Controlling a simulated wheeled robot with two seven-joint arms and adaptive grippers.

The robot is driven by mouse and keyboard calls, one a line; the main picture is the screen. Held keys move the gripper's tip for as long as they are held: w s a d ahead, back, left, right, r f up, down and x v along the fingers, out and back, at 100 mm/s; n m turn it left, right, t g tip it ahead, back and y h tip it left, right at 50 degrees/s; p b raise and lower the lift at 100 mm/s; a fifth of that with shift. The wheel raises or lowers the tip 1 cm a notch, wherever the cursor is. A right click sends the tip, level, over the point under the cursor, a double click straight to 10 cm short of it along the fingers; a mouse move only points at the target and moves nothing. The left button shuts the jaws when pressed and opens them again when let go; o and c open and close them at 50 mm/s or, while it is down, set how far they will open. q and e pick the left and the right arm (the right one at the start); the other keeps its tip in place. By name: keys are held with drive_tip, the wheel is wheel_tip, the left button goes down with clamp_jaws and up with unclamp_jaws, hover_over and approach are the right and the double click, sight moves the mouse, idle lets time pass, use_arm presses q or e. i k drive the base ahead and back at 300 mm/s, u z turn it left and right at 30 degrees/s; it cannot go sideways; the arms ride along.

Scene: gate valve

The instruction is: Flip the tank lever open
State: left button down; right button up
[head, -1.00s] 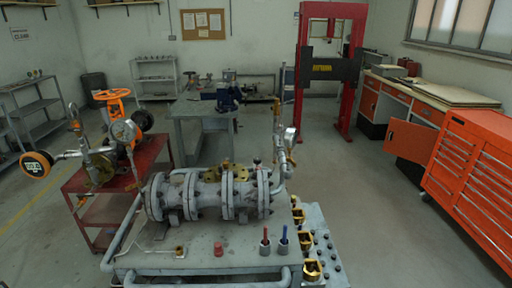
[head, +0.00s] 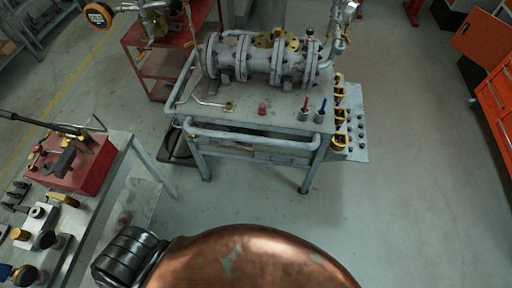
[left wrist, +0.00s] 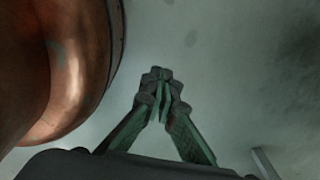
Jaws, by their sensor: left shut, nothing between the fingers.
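A large rounded copper tank (head: 250,260) fills the bottom middle of the head view, cut off by the lower edge. In the left wrist view the copper tank (left wrist: 65,75) is at the left, with a dark rim along its right side. My left gripper (left wrist: 161,85) shows in the left wrist view, its fingers together and empty. It is to the right of the tank and apart from it in the picture. I cannot make out the tank lever in either view. My right gripper is not in view.
A dark ribbed part (head: 128,255) sits beside the copper tank. A bench (head: 125,150) at left carries a red toolbox (head: 85,165) and tools. Ahead stands a grey cart (head: 255,138) with a flanged pipe assembly (head: 260,62). The floor (head: 420,200) at right is clear.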

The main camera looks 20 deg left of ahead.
sight(239, 146)
drive_tip(key=z, duration=1.05)
drive_tip(key=k, duration=0.85)
drive_tip(key=u, duration=1.05)
drive_tip(key=i, duration=0.5)
